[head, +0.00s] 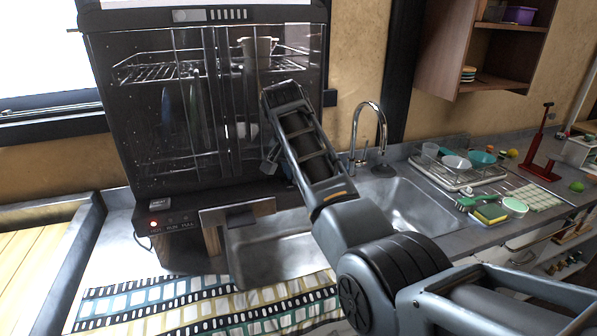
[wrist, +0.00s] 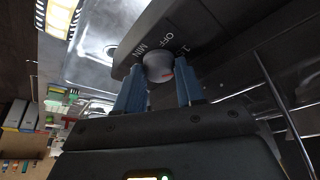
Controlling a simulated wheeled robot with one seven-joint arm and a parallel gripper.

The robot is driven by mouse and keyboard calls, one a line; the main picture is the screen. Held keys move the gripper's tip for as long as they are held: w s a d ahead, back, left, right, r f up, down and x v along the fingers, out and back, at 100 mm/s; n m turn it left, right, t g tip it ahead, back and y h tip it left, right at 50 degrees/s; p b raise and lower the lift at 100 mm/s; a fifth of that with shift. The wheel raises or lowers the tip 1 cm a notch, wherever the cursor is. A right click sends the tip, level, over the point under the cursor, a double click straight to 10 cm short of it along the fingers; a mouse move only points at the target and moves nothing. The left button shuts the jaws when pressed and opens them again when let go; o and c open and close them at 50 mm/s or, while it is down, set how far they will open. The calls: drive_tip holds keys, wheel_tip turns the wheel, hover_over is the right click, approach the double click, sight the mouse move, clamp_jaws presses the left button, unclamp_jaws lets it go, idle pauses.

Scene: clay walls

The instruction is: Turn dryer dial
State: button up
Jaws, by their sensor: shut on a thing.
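The dryer (head: 165,130) is a tall dark cabinet with a clear front, with wire racks and dishes behind it. Its dial (wrist: 157,66) is a round grey knob in the wrist view, on a dark panel with the white words MIN and OFF beside it. My gripper (wrist: 160,88) has its two blue fingers on either side of the dial, shut on it. A red mark shows at the dial's edge; its exact setting is hard to read. In the head view my arm reaches up to the dryer's right side, and the dial cannot be made out.
A sink (head: 400,205) with a curved faucet (head: 370,130) lies right of the dryer. A dish rack (head: 455,170) with bowls stands beyond it. A patterned cloth (head: 205,305) lies in front. A wooden wall shelf (head: 490,50) hangs at upper right.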

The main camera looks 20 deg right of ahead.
drive_tip(key=o, duration=1)
drive_tip(key=shift+n, duration=0.3)
